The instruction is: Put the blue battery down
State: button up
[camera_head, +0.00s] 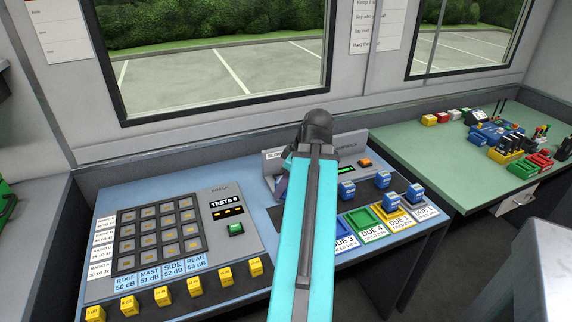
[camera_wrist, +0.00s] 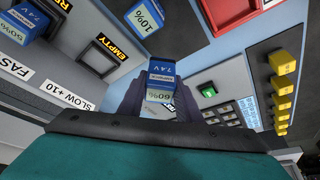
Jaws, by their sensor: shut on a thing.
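My gripper (camera_wrist: 157,100) is shut on a blue battery (camera_wrist: 161,70) with a white label that seems to read 60%. In the wrist view the battery sits between my two dark fingers, over the grey part of the console; I cannot tell whether it touches a surface. In the head view my teal arm hides the held battery and most of my gripper. Other blue batteries stand to the right of my arm, one at the front left (camera_head: 346,190), one behind (camera_head: 382,179), and two more (camera_head: 391,197) (camera_head: 416,192) near the coloured trays.
A green tray (camera_head: 366,221) and a blue tray lie by cards marked DUE. A charger panel with an EMPTY display (camera_wrist: 98,48) is near the held battery. A keypad panel (camera_head: 160,235) fills the left, with yellow blocks (camera_head: 162,296) along the front edge. A green table (camera_head: 425,150) stands right.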

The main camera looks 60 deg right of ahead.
jog(key=shift+w+d+p, duration=0.25)
jog(key=shift+d+p, duration=0.25)
jog(key=shift+p, duration=3.5)
jog(key=shift+w+d+f+p, duration=0.25)
jog(key=shift+w+d+p, duration=0.35)
jog(key=shift+w+d, duration=0.95)
jog(key=shift+w+d+f+p, duration=0.2)
jog(key=shift+w+d+p, duration=0.4)
jog(key=shift+d, duration=1.75)
jog(key=shift+w+d+f+p, duration=0.25)
jog(key=shift+w+d+p, duration=0.3)
jog(key=shift+w+d, duration=1)
jog(key=shift+s+d, duration=0.4)
jog(key=shift+f, duration=0.1)
jog(key=shift+f+p, duration=0.75)
jog(key=shift+f, duration=0.95)
jog(key=shift+f, duration=0.15)
jog(key=o, duration=1.2)
jog(key=shift+c, duration=0.2)
